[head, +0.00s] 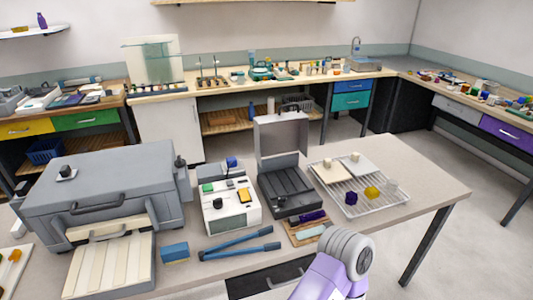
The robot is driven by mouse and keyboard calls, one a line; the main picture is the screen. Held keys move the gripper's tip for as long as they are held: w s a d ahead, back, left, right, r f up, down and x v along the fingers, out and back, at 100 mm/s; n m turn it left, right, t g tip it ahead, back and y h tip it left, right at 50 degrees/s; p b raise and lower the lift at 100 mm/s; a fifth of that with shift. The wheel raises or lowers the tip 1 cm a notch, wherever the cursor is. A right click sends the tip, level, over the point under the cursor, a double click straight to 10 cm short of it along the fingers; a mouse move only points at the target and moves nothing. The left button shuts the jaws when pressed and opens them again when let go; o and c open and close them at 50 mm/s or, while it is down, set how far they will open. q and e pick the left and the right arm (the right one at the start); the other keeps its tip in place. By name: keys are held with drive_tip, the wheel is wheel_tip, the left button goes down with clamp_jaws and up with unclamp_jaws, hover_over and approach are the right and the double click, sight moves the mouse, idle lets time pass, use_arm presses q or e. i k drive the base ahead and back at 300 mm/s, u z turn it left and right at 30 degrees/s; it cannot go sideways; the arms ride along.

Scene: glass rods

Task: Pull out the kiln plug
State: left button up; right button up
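A large grey box-shaped kiln (105,190) stands at the left of the near table, with a dark bar handle on its front. A cream-lined panel (112,266) lies in front of its low opening. A small light plate with a dark knob (66,173) sits on the kiln's top left and looks like a plug. Another dark knob (180,162) stands at the kiln's right end; I cannot tell which one is the plug. Both look seated. Neither of my grippers is in view; only a purple and grey part of my arm shows at the bottom centre.
Right of the kiln stand a white control box (230,207), an open dark case (288,188) and a wire rack (362,190) with small coloured blocks. Blue long-handled tongs (240,244) and a blue block (175,252) lie in front. The table's right end is clear.

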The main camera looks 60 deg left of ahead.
sight(234, 164)
drive_tip(key=i, duration=2.05)
drive_tip(key=u, duration=4.45)
drive_tip(key=i, duration=0.4)
drive_tip(key=z, duration=0.05)
